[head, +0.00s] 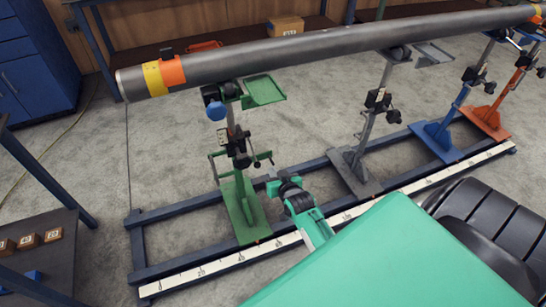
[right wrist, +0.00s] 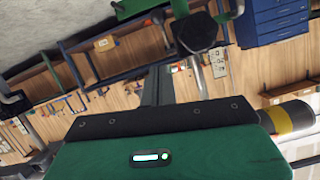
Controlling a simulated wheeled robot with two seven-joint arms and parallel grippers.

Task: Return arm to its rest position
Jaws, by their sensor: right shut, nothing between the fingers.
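My right gripper (head: 266,184) is low in the middle of the head view, at the end of a short stretch of green arm, just right of the green stand (head: 240,200). In the right wrist view its grey fingers (right wrist: 157,82) are together with nothing between them. My left gripper is not in view. The long grey pipe (head: 330,44) runs across the top of the head view on the stands, with yellow and orange bands near its left end. The pipe's banded end (right wrist: 292,118) also shows in the right wrist view. My gripper is below the pipe and apart from it.
Grey (head: 356,165), blue (head: 440,135) and orange (head: 490,115) stands share a dark blue floor frame with a white ruler strip (head: 215,263). A bench (head: 45,262) with small blocks is at left. Blue drawers (head: 35,60) stand at upper left. Open floor lies behind the stands.

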